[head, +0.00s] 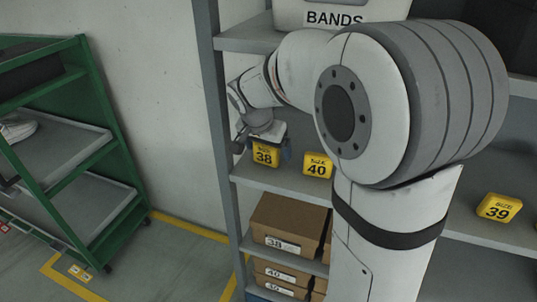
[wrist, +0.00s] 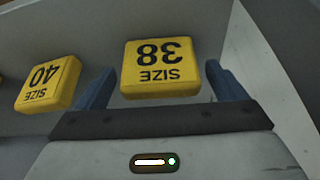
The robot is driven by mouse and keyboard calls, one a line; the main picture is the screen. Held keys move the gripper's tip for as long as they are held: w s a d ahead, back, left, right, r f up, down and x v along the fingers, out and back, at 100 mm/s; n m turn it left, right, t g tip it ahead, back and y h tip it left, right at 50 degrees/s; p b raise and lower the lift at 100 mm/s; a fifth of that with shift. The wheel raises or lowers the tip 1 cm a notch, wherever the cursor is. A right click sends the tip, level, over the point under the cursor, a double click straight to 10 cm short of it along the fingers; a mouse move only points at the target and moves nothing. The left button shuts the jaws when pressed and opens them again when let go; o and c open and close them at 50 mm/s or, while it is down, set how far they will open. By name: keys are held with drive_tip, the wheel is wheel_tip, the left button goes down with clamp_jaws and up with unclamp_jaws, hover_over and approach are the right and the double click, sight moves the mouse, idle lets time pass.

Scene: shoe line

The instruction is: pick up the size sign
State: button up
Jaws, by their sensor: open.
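A yellow size 38 sign (head: 265,154) stands on the grey shelf at its left end. In the wrist view the size 38 sign (wrist: 158,68) appears upside down, between my two fingers. My gripper (wrist: 160,88) is open, with a blue finger on each side of the sign; I cannot tell whether either touches it. In the head view my gripper (head: 266,143) is at the sign, partly hidden by my arm. A yellow size 40 sign (head: 318,166) stands to the right and also shows in the wrist view (wrist: 48,84). A size 39 sign (head: 499,207) is farther right.
A grey post (head: 212,110) rises just left of the size 38 sign. Brown shoe boxes (head: 287,218) fill the shelf below. A white bin marked BANDS (head: 335,16) sits above. A green rack (head: 115,148) stands at the left.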

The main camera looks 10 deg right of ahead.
drive_tip(key=shift+w+d+f, duration=0.1)
drive_tip(key=shift+f, duration=0.1)
drive_tip(key=shift+c, duration=0.5)
drive_tip(key=c, duration=1)
drive_tip(key=shift+r, duration=0.1)
